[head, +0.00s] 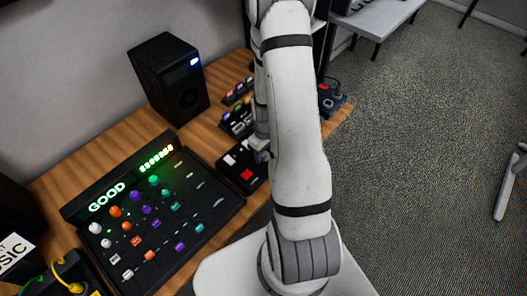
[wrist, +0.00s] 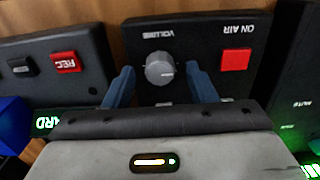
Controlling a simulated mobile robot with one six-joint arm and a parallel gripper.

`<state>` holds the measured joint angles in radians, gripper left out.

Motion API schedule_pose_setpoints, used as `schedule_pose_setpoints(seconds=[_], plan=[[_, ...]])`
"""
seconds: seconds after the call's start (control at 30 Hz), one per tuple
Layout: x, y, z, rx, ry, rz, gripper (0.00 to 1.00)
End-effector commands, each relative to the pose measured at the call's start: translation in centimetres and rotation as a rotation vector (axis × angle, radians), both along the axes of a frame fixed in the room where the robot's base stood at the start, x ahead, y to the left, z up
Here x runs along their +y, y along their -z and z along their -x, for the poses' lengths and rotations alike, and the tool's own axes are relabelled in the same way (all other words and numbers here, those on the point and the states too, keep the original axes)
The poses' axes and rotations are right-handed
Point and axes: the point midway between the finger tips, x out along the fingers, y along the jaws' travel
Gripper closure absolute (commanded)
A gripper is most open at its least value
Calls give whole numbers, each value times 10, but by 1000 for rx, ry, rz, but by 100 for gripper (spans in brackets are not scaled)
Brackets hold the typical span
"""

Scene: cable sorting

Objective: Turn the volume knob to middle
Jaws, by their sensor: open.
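The volume knob (wrist: 159,69) is a round grey dial on a black panel, under the word VOLUME, which reads upside down in the wrist view. My gripper (wrist: 160,82) is open, with one blue finger on each side of the knob. A small gap shows between each finger and the knob. The knob's pointer mark is too small to read.
A red ON AIR button (wrist: 235,60) sits beside the knob on the same panel. A panel with a red REC button (wrist: 66,63) lies to the left. In the head view, a mixer (head: 205,215) with a lit GOOD display and a black speaker (head: 170,80) stand on the wooden desk.

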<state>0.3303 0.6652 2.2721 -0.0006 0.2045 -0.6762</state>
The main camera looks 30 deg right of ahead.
Motion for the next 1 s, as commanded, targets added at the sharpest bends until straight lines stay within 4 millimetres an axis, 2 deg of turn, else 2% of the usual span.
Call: schedule_pose_setpoints(seconds=[0.37,0.9,1.0], plan=[[0,7,0,-1,-1,1,49],[1,6,0,0,-1,0,91],[4,6,0,0,-2,0,93]])
